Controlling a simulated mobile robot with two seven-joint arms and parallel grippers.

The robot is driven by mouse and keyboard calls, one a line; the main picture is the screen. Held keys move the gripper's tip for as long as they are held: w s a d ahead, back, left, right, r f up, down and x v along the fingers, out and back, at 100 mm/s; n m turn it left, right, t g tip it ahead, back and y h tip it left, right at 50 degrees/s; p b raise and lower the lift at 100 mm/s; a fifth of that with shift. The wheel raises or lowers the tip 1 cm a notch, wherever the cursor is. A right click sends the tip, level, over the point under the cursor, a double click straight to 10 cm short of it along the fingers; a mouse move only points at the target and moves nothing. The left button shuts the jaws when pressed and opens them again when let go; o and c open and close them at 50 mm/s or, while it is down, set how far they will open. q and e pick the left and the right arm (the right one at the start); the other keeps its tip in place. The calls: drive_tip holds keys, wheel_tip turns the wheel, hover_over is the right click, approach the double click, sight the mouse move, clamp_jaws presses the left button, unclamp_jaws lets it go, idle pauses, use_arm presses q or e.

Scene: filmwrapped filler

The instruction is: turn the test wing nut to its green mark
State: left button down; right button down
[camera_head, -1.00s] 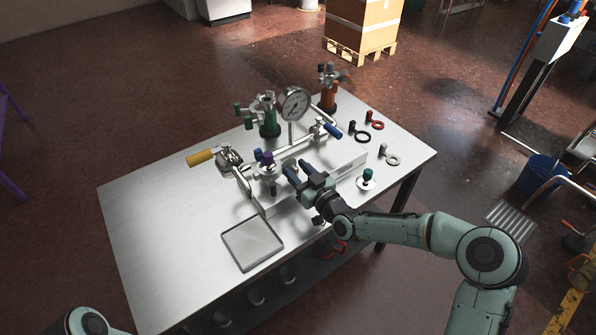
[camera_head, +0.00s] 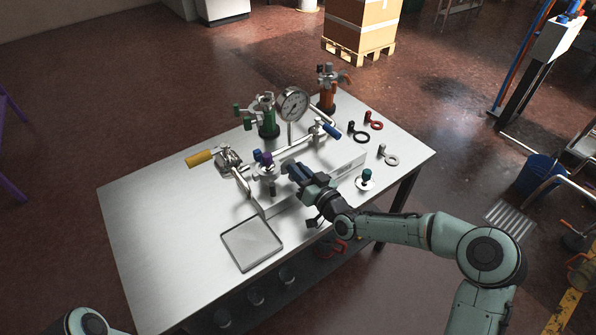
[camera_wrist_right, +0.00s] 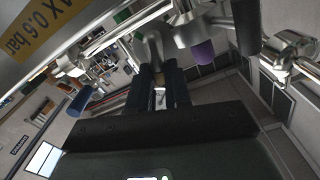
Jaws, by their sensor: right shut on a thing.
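My right gripper (camera_head: 290,169) reaches over the table to the front of the metal pipe assembly, just right of the purple-capped valve (camera_head: 267,158). Its dark fingers (camera_wrist_right: 168,88) are shut on a small grey metal piece (camera_wrist_right: 155,55), which I take to be the test wing nut. In the head view the fingers hide most of that piece. I cannot make out the green mark in either view. The purple cap (camera_wrist_right: 203,52) shows close beside the fingers in the wrist view. Of my left arm only a rounded joint shows at the bottom left; its gripper is out of frame.
A pressure gauge (camera_head: 293,104) stands behind the pipe. A yellow handle (camera_head: 200,159) and a blue handle (camera_head: 332,130) stick out at its ends. A shallow tray (camera_head: 252,262) lies in front. The table's left part (camera_head: 150,220) is clear.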

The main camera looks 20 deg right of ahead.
drive_tip(key=m, duration=0.3)
drive_tip(key=shift+w+d, duration=0.1)
drive_tip(key=shift+d, duration=0.1)
drive_tip(key=m, duration=0.4)
drive_tip(key=shift+w+d+f+m+p, duration=0.1)
drive_tip(key=shift+d+f+m+p, duration=0.2)
drive_tip(key=shift+p, duration=0.1)
drive_tip(key=m, duration=0.2)
drive_tip(key=shift+d+f+m, duration=0.15)
drive_tip(key=shift+m, duration=0.15)
drive_tip(key=m, duration=0.3)
drive_tip(key=shift+f+m, duration=0.35)
drive_tip(key=shift+m, duration=0.05)
drive_tip(key=m, duration=0.4)
drive_tip(key=shift+f, duration=0.4)
drive_tip(key=m, duration=0.3)
drive_tip(key=shift+f+b, duration=0.2)
drive_tip(key=shift+b, duration=0.15)
drive_tip(key=m, duration=0.5)
drive_tip(key=shift+a+f, duration=0.25)
drive_tip(key=shift+a, duration=0.15)
drive_tip(key=shift+m, duration=0.3)
